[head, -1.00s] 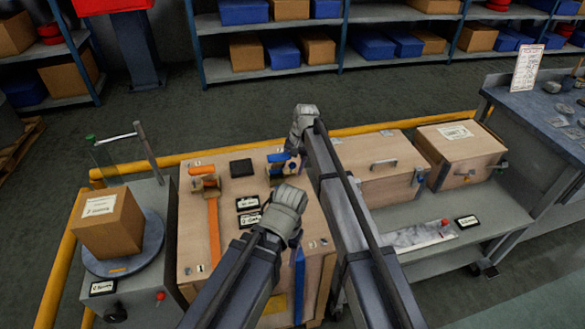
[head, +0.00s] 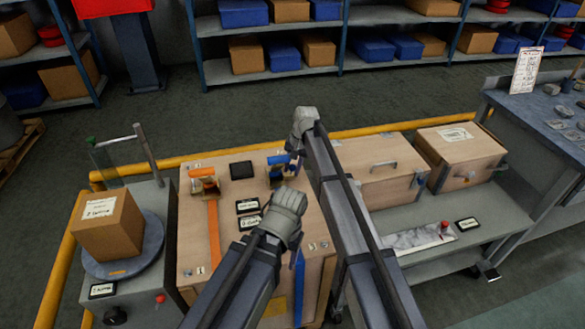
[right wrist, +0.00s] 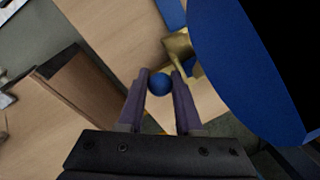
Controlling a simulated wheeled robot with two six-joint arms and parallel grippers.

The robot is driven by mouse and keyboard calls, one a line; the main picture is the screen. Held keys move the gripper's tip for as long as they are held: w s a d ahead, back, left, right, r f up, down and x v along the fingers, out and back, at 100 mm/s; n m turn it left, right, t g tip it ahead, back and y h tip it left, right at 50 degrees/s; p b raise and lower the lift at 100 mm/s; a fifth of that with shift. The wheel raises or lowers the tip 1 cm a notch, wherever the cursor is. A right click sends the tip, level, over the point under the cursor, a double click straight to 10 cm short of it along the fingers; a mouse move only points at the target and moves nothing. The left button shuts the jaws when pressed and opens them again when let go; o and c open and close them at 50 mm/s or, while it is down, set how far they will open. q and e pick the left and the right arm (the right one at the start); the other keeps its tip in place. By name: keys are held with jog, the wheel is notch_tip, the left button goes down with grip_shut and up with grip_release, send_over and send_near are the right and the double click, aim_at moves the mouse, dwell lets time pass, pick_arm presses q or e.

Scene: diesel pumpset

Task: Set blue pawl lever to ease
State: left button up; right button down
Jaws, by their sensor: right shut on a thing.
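The blue pawl lever belongs to the blue ratchet (head: 278,160) on top of the wooden crate (head: 228,258). My right gripper (head: 292,165) is beside this ratchet, partly hidden by its own wrist. In the right wrist view its two fingers (right wrist: 160,92) are closed around the lever's blue ball knob (right wrist: 159,84). A brass-coloured bracket (right wrist: 178,45) shows just beyond the fingers. A large blue surface fills the right side there. My left gripper (head: 287,208) hangs over the crate's near right part; its fingers are hidden. The lever's exact angle is hard to tell.
An orange ratchet (head: 203,182) with an orange strap (head: 213,235) stands at the crate's left. A black square (head: 241,170) and two label plates lie between the ratchets. A cardboard box (head: 107,225) stands on a turntable at left. Wooden cases (head: 375,175) stand at right.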

dwell(0.7)
jog(key=shift+w+a+r+g+h, duration=0.15)
jog(key=shift+w+g, duration=0.2)
jog(key=shift+w, duration=0.05)
jog(key=shift+w+a+r+g+h, duration=0.1)
jog(key=shift+w+g+h, duration=0.05)
jog(key=shift+w+g, duration=0.25)
jog(key=shift+w+a+g, duration=0.1)
jog(key=shift+w+g, duration=0.25)
jog(key=shift+g, duration=0.2)
jog(key=shift+w+a+f+g+h+b, duration=0.15)
jog(key=shift+w+g+h+b, duration=0.2)
jog(key=shift+g, duration=0.55)
jog(key=shift+g+h, duration=0.25)
jog(key=shift+g, duration=0.25)
jog(key=shift+s+r, duration=0.1)
jog(key=shift+r, duration=0.1)
jog(key=c, duration=0.6)
grip_release()
